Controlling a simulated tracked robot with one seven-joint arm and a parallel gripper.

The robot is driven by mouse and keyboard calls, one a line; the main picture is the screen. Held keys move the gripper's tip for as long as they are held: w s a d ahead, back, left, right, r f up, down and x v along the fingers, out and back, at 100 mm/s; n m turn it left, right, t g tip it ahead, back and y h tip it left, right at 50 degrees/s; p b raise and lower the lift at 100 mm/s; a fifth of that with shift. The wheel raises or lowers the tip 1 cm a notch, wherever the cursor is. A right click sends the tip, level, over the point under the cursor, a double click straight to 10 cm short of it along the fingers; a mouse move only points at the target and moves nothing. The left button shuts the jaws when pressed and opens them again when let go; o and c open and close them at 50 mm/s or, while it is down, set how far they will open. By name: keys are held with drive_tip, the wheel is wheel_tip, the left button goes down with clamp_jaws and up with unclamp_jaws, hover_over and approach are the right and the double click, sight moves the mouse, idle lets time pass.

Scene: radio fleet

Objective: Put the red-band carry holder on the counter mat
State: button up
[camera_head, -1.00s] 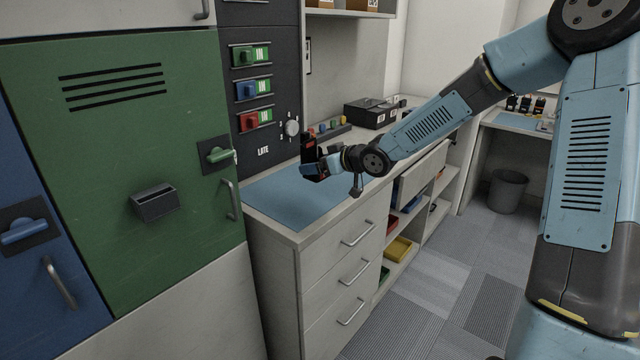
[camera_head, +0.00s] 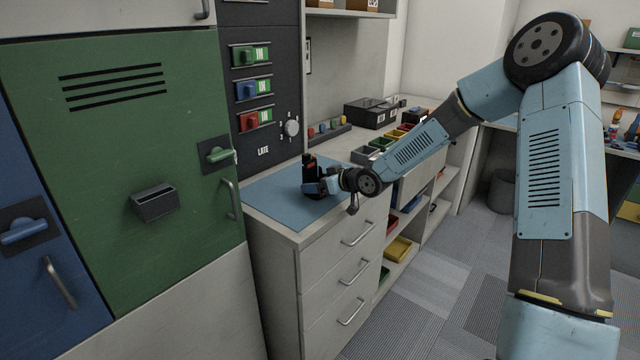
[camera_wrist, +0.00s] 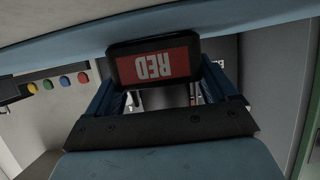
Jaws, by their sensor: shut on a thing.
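The red-band carry holder (camera_head: 310,174) is black, with a red patch near its top. It stands about upright at the blue counter mat (camera_head: 285,195), over the mat's right part. I cannot tell whether its base touches the mat. My gripper (camera_head: 322,187) is shut on the holder from the right side. In the wrist view the holder (camera_wrist: 154,64) sits between my two blue fingers (camera_wrist: 165,98), and its red label reads RED, upside down. Its lower part is partly hidden by my gripper in the head view.
Coloured knobs (camera_head: 330,129) on a strip stand behind the mat. A black box (camera_head: 371,113) and small coloured bins (camera_head: 385,143) are farther back. A dark panel with switches (camera_head: 258,90) and a green locker (camera_head: 110,190) stand left. The mat's left part is clear.

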drive_tip(key=shift+f, duration=0.1)
drive_tip(key=o, duration=0.9)
drive_tip(key=shift+c, duration=0.2)
drive_tip(key=v, duration=1.2)
drive_tip(key=shift+w, duration=0.1)
